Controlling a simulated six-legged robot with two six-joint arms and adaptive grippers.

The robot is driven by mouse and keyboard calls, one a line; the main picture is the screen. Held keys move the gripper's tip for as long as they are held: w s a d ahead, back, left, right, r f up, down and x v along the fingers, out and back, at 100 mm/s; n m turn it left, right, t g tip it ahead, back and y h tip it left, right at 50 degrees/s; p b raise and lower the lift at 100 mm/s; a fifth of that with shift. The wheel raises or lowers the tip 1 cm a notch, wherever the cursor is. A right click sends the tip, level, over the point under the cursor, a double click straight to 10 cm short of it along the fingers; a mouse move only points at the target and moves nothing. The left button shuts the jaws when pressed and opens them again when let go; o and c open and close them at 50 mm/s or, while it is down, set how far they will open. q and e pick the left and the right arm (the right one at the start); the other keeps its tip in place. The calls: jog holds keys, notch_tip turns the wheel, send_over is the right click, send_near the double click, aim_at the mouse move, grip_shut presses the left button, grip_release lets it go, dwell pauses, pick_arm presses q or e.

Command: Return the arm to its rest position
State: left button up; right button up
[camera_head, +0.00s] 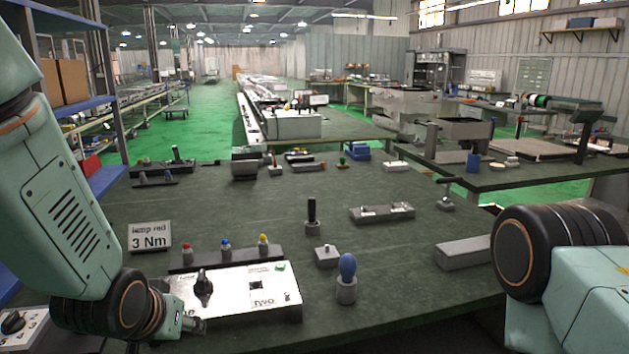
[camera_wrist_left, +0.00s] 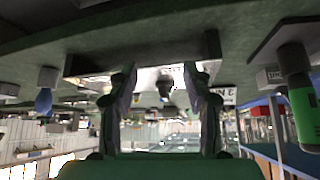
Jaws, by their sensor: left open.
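My left arm comes in from the left in the head view. My left gripper (camera_head: 192,326) is low at the front left edge of the white panel (camera_head: 235,304), and its fingers are partly hidden by the wrist. In the left wrist view, which is upside down, the two fingers of the left gripper (camera_wrist_left: 161,70) stand apart with nothing between them. The panel's black knob (camera_head: 203,284) lies beyond them, and it also shows in the wrist view (camera_wrist_left: 165,87). My right arm shows at the right edge of the head view, but its gripper is out of frame.
Behind the panel is a rack (camera_head: 225,257) with red, blue and yellow-topped pieces. A "3 Nm" sign (camera_head: 150,236) stands at left. A blue-topped piece (camera_head: 347,268) and a grey block (camera_head: 463,252) are to the right. The dark table (camera_head: 390,262) has clear areas between.

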pick_arm(q)
jog(key=s+f+g, duration=0.2)
jog(key=s+f, duration=0.8)
jog(key=f, duration=0.5)
jog(key=s+f+g, duration=0.2)
jog(key=s+f, duration=0.3)
jog(key=s, duration=0.5)
jog(key=s+f+g, duration=0.3)
jog(key=s+f, duration=0.2)
jog(key=s, duration=0.5)
jog(key=shift+a+f, duration=0.25)
jog(key=shift+a, duration=0.1)
